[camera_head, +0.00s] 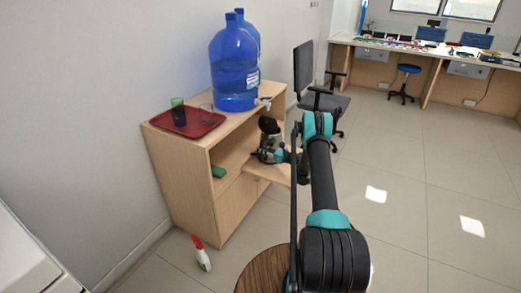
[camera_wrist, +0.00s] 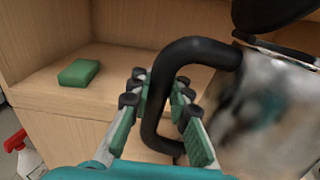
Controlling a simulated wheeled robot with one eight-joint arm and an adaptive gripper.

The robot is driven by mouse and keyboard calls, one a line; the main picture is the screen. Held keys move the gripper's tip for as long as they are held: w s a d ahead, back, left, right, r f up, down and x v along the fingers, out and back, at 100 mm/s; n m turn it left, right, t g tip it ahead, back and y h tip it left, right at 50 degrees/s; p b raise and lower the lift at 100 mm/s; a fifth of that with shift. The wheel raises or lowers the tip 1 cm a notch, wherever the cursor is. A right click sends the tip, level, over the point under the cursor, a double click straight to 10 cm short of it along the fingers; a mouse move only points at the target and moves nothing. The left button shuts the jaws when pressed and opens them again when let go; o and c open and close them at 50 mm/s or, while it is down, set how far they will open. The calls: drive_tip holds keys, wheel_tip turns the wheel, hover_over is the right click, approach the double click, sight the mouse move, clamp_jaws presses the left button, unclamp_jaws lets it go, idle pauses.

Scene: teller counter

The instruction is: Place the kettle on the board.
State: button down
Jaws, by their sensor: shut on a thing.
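The kettle (camera_head: 267,146) is silvery metal with a black top and a black handle. It is in front of the cabinet's open shelf in the head view and at the right in the wrist view (camera_wrist: 265,105). My gripper (camera_head: 284,156) is shut on the kettle's black handle (camera_wrist: 151,110), with its fingers on both sides of it in the wrist view. A light wooden board (camera_head: 262,172) sticks out from the cabinet front, below the kettle. I cannot tell whether the kettle's base touches it.
The cabinet top holds a red tray (camera_head: 203,124) with a dark cup and large blue water bottles (camera_head: 234,75). A green sponge (camera_wrist: 79,72) lies on the open shelf. A spray bottle (camera_head: 201,254) stands on the floor. A round wooden top (camera_head: 258,268) is near my arm.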

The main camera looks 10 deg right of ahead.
drive_tip(key=shift+f, duration=0.1)
drive_tip(key=c, duration=1.4)
unclamp_jaws()
drive_tip(key=shift+f, duration=0.1)
